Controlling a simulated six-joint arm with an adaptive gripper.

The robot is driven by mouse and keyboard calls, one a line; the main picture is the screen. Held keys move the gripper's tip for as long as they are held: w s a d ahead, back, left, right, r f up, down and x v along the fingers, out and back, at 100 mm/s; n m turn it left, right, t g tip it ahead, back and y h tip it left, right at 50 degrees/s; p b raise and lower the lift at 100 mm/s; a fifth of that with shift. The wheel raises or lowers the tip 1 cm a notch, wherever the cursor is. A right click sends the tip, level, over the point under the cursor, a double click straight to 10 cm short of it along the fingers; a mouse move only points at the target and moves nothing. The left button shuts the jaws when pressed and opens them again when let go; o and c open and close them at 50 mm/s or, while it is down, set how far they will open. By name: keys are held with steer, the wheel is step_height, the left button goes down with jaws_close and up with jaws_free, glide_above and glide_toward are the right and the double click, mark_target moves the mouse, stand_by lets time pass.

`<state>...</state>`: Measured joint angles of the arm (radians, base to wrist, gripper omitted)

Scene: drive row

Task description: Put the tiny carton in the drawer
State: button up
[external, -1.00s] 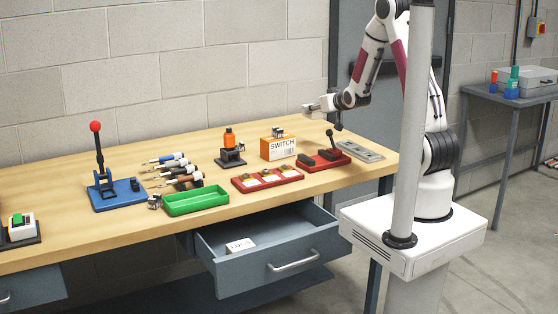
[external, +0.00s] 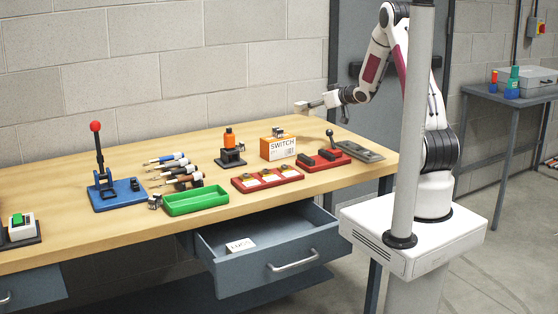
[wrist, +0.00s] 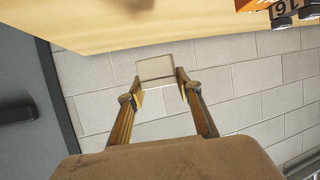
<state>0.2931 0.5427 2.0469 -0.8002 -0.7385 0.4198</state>
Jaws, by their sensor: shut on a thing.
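My gripper (external: 307,106) is raised above the back right of the workbench and points left. In the wrist view my gripper (wrist: 160,86) has its fingers on either side of a small plain beige carton (wrist: 156,68), and it is shut on it. The held carton looks pale and tiny at the fingertips in the external view (external: 300,107). The grey drawer (external: 292,267) under the bench is pulled open, below and in front of the gripper. A small white box with dark lettering (external: 240,245) lies inside it at the left.
On the bench below stand an orange SWITCH box (external: 278,148), a red lever fixture (external: 322,160), a red tray (external: 267,180), a green tray (external: 195,201) and an orange-topped stand (external: 230,150). A block wall rises behind. Air above the bench is clear.

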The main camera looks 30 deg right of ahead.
steer(key=shift+w+a+f+n+g+y, duration=0.15)
steer(key=shift+w+a+n+y, duration=0.1)
steer(key=shift+n+y, duration=0.25)
steer(key=shift+w+a+f+n+g+y, duration=0.15)
steer(key=shift+a+n+y, duration=0.1)
steer(key=shift+n+y, duration=0.25)
steer(key=shift+s+a+f+n+g+y, duration=0.1)
steer(key=shift+a+n+g+y, duration=0.15)
steer(key=shift+a+n+y, duration=0.15)
steer(key=shift+s+a+f+n+g+y, duration=0.1)
steer(key=shift+a+n+g+y, duration=0.2)
steer(key=shift+y, duration=0.2)
steer(key=s+a+n, duration=0.1)
steer(key=a+g+y, duration=0.1)
steer(key=a, duration=0.1)
steer(key=s+a+n+y, duration=0.1)
steer(key=shift+s+a+f+n+g, duration=0.1)
steer(key=shift+s+a+n+g, duration=0.05)
steer(key=shift+s+n+g, duration=0.2)
steer(key=shift+f, duration=3.15)
steer(key=shift+f, duration=1.85)
steer(key=shift+f, duration=0.1)
